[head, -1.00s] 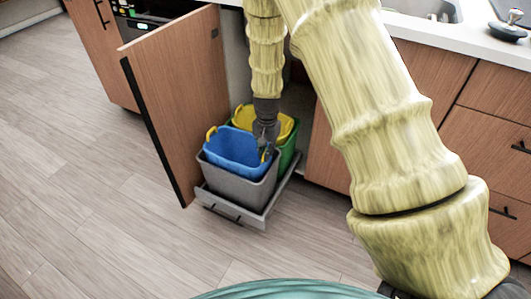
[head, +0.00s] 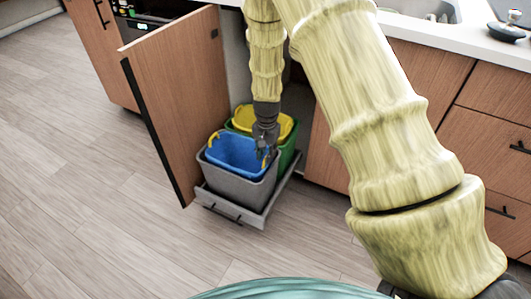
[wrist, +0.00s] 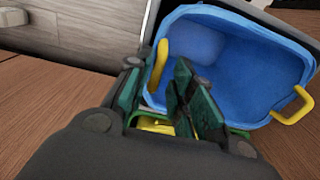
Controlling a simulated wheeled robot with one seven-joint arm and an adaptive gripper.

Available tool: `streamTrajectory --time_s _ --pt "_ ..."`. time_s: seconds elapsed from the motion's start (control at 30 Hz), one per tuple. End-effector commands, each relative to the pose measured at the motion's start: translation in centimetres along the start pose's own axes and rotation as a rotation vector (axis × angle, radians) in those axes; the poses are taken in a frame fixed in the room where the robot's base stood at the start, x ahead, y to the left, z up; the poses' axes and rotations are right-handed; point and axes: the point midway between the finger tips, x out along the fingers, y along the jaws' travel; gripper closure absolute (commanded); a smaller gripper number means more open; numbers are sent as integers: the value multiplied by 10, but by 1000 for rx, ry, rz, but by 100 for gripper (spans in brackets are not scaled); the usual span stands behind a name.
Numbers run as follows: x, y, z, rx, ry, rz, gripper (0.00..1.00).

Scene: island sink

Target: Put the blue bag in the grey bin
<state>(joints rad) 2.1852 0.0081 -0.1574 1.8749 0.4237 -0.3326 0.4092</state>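The blue bag (head: 238,157), a tub-like piece with yellow handles, sits inside the grey bin (head: 238,188), its rim a little above the bin's rim. In the wrist view the blue bag (wrist: 235,65) fills the upper right, and one yellow handle (wrist: 161,62) shows by the fingers. My gripper (head: 264,152) points down at the bag's right edge. In the wrist view my gripper (wrist: 160,80) has its fingers apart, with the handle visible beyond the gap. The fingers hide part of the bag's rim.
A green bin (head: 289,155) with a yellow bag (head: 270,123) stands behind the grey bin on the same pull-out tray (head: 255,220). An open cabinet door (head: 180,95) is close on the left. Drawers stand on the right. The floor in front is clear.

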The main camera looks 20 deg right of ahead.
Motion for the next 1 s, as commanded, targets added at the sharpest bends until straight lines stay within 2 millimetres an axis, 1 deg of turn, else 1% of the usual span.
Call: streamTrajectory --time_s 0.37,0.53,0.6,1.0 --pt "-2 0 0 0 0 0 68" --pt "-13 -1 0 0 1 -2 68" --pt "-30 -1 -1 0 2 -2 68" --pt "-102 -1 0 -1 2 -1 68"
